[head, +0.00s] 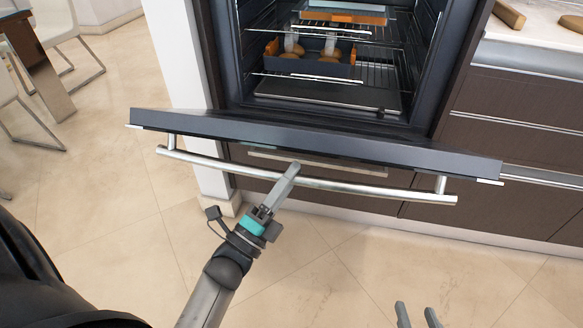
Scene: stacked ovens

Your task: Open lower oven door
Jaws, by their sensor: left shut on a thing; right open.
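The lower oven door (310,141) is swung well down, its top edge facing me, with the oven cavity exposed behind it. Its curved silver handle (370,190) runs along the front of the door. My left gripper (292,172) is shut on the handle left of its middle; the fingers hide part of the bar. My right gripper (417,316) is open and empty at the bottom edge of the view, away from the door.
Inside the oven, wire racks (375,82) hold a dark tray (310,67) with brown food. Drawers (510,120) stand to the right under a light counter. White chairs (62,30) and a table are at the left. The floor (340,285) in front is clear.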

